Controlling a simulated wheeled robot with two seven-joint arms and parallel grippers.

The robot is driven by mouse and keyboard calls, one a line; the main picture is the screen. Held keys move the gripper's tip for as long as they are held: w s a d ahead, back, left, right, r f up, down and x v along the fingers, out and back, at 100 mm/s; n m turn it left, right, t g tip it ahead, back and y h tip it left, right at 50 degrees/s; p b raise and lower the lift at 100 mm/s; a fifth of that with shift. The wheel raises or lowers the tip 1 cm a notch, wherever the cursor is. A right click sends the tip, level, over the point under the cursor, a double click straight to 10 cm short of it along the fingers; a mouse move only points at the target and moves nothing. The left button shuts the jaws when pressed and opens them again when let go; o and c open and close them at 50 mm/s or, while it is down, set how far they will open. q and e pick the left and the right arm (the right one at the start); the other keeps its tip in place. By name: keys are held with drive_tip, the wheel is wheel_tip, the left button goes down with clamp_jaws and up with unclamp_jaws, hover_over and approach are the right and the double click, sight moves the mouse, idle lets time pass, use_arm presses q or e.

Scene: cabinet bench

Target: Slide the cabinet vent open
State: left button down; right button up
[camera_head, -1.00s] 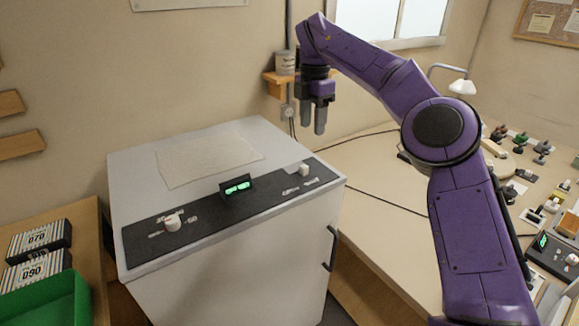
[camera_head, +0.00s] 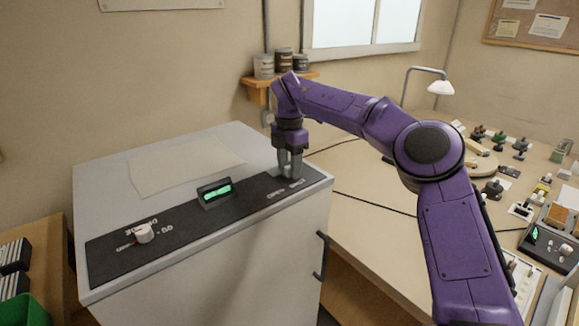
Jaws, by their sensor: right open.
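The white cabinet (camera_head: 190,275) stands in the middle with a dark control strip (camera_head: 235,213) along its top. The vent slider at the strip's right end is hidden behind my right gripper (camera_head: 290,174). That gripper points down with its fingers at the strip's right end, open around or just over the slider; contact cannot be made out. Printed labels (camera_head: 286,190) show just in front of the fingers. A white knob (camera_head: 144,233) sits at the strip's left end, and a green-lit display (camera_head: 215,192) stands in its middle. My left gripper is not in view.
A flat pale sheet (camera_head: 185,165) lies on the cabinet top behind the strip. A black handle (camera_head: 321,256) sticks out on the cabinet's right side. A workbench (camera_head: 365,185) with many small parts and a lamp (camera_head: 439,87) is at right. A wall shelf (camera_head: 255,84) holds jars.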

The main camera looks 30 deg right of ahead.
sight(266, 187)
drive_tip(key=shift+s, duration=0.1)
drive_tip(key=shift+c, duration=0.6)
clamp_jaws()
drive_tip(key=shift+a+f, duration=0.1)
drive_tip(key=shift+a, duration=0.05)
drive_tip(key=a+b, duration=0.2)
drive_tip(key=a, duration=0.1)
drive_tip(key=a+b, duration=0.1)
drive_tip(key=a, duration=0.2)
drive_tip(key=shift+s+a+f+b, duration=0.1)
drive_tip(key=shift+s+a+b, duration=0.1)
drive_tip(key=shift+b, duration=0.15)
drive_tip(key=shift+a, duration=0.35)
drive_tip(key=shift+s+d, duration=0.1)
drive_tip(key=shift+o, duration=0.6)
unclamp_jaws()
drive_tip(key=shift+a+r, duration=0.2)
